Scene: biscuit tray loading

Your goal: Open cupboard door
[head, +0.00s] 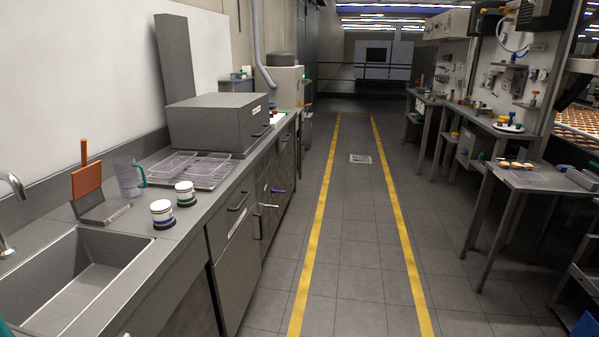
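A row of grey cupboard fronts runs under the counter on the left in the head view. A purple handle-like piece (278,190) and a pale bar (269,205) stick out there. The farther fronts are seen at a steep angle, so I cannot tell whether each is fully shut. My gripper is not in view.
The tiled aisle (350,240) between yellow lines is clear. Worktables (535,180) stand right.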

